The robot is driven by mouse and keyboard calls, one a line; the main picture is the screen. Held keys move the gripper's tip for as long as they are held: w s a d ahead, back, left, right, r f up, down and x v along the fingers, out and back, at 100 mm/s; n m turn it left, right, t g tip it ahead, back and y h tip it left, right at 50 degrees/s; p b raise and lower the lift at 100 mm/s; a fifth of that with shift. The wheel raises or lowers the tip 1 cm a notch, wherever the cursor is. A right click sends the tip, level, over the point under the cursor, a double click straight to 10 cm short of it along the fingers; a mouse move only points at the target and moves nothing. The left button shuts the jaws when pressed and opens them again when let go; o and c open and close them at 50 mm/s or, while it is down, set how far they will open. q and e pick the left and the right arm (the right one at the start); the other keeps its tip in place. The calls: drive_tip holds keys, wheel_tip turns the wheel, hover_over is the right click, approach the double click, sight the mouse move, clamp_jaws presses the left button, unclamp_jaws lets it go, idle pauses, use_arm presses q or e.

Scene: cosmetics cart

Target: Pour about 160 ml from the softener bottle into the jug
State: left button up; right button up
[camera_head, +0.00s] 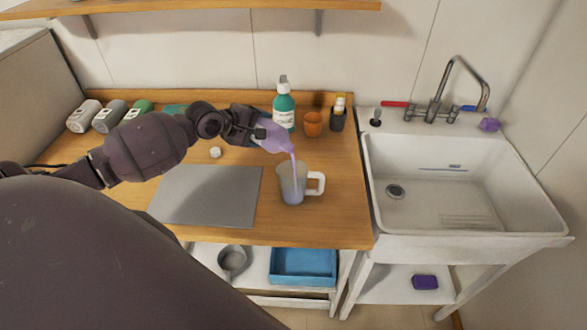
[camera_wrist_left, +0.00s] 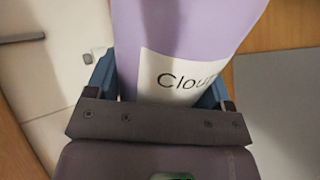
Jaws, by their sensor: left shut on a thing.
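The softener bottle (camera_head: 272,136) is purple and tilted, with its mouth down to the right above the jug. A thin purple stream runs from it into the jug (camera_head: 290,185), a clear jug with a white handle on the wooden counter. Purple liquid shows inside the jug; its level is too small to read. My left gripper (camera_head: 262,132) is shut on the bottle. In the left wrist view the bottle (camera_wrist_left: 190,30) fills the space between the fingers (camera_wrist_left: 163,90), with a white label reading "Clou" and the rest hidden. My right gripper is not in view.
A teal pump bottle (camera_head: 284,108), an orange cup (camera_head: 313,124) and a dark holder (camera_head: 337,120) stand behind the jug. A grey mat (camera_head: 208,195) lies left of it, with a small white cap (camera_head: 215,152) behind. The white sink (camera_head: 460,180) is at the right.

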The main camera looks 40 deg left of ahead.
use_arm(q)
drive_tip(key=shift+r, duration=0.35)
idle(0.8)
drive_tip(key=shift+d+r+m+t+y, duration=0.2)
drive_tip(key=shift+r+m+t+y, duration=0.15)
drive_tip(key=shift+m+y, duration=0.4)
idle(2.5)
